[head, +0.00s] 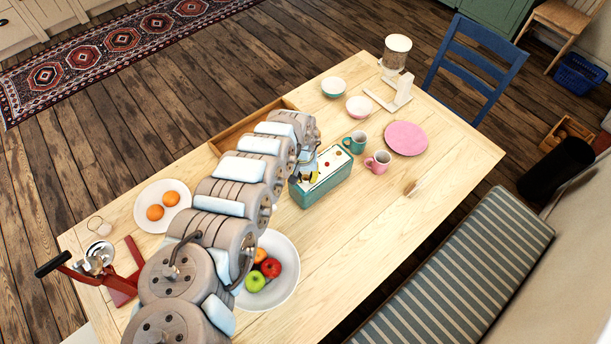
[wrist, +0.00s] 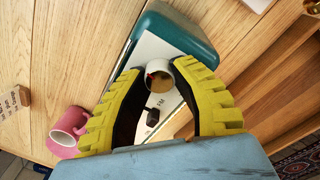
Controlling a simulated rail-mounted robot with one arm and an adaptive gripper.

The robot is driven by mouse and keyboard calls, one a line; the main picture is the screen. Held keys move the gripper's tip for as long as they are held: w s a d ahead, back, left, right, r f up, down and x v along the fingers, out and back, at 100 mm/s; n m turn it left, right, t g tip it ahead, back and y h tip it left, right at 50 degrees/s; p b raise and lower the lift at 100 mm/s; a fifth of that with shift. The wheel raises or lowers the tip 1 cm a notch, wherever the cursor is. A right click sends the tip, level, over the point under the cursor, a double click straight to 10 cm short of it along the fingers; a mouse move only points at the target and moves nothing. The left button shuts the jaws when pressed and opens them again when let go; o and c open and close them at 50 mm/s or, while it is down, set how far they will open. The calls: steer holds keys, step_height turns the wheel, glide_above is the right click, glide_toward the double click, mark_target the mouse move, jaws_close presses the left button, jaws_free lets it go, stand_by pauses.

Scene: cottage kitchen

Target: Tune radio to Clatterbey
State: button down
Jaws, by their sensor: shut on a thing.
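The radio (head: 325,182) is a teal box with a pale top panel, standing near the middle of the table. Its teal end (wrist: 180,32) and pale panel also show in the wrist view. My gripper (head: 309,172) is over the left part of the radio's top. In the wrist view its yellow fingers (wrist: 158,68) close around a round cream knob (wrist: 158,66) with a tan face. A small black part (wrist: 153,114) shows between the fingers. Small red and gold parts (head: 335,161) show on the uncovered top. The station marking is not readable.
A teal mug (head: 355,142) and a pink mug (head: 378,162) stand close right of the radio. A fruit bowl (head: 289,292) and a plate of oranges (head: 147,221) lie left.

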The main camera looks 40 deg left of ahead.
steer(key=m, duration=0.3)
steer(key=shift+m, duration=0.3)
steer(key=m, duration=0.3)
steer(key=shift+m, duration=0.3)
steer(key=m, duration=0.6)
steer(key=shift+g, duration=0.3)
steer(key=m+b, duration=0.1)
steer(key=m, duration=0.5)
steer(key=shift+f+m, duration=0.1)
steer(key=shift+m, duration=0.3)
steer(key=m, duration=0.6)
steer(key=shift+b, duration=0.4)
steer(key=shift+m, duration=0.3)
